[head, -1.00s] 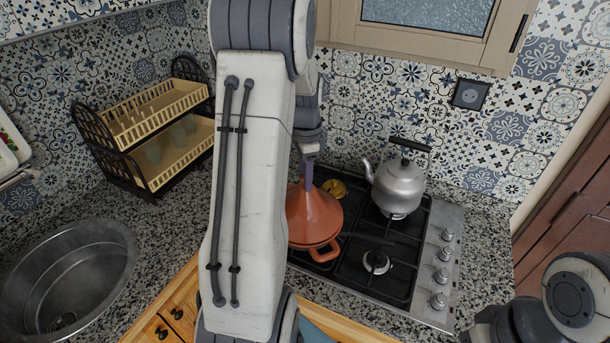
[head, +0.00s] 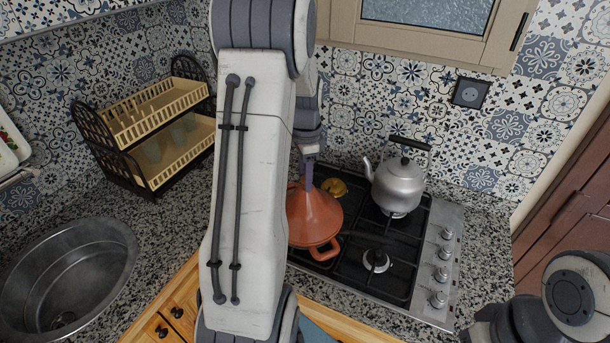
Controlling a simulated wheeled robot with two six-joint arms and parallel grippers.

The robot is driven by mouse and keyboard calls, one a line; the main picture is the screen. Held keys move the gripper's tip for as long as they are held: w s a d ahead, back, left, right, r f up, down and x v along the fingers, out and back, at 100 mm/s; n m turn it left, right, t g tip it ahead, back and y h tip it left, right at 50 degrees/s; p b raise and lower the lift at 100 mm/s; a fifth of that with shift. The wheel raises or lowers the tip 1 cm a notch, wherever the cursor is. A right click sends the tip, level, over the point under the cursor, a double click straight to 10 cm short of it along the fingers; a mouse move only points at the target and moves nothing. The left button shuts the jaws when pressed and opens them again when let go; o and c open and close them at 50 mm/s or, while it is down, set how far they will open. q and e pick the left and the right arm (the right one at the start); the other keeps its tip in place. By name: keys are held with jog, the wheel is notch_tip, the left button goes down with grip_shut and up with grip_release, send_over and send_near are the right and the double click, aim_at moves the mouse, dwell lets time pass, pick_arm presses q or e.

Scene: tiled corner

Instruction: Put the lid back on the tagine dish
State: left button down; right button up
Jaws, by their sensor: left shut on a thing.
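The orange conical tagine lid (head: 316,214) is at the left side of the stove, partly hidden behind my left arm. The orange tagine dish (head: 324,251) shows as a rim with a loop handle directly under the lid. The lid looks upright over the dish; I cannot tell whether its edge fully rests on it. My left gripper (head: 309,176) comes down from above and is shut on the top of the lid. My right arm shows at the lower right edge, but its gripper is out of view.
A silver kettle (head: 400,185) stands on the back right of the gas stove (head: 408,270). A brass-coloured object (head: 334,187) lies behind the lid. A dish rack (head: 150,130) and a round sink (head: 65,275) are at the left. The front right burner (head: 376,261) is clear.

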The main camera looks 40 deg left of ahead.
pick_arm(q)
jog(key=shift+f, duration=0.1)
dwell(0.8)
jog(key=shift+c, duration=2.2)
grip_release()
jog(key=shift+o, duration=0.4)
jog(key=o, duration=0.4)
jog(key=shift+c, duration=0.2)
notch_tip(320, 180, up, 7)
jog(key=p, duration=0.6)
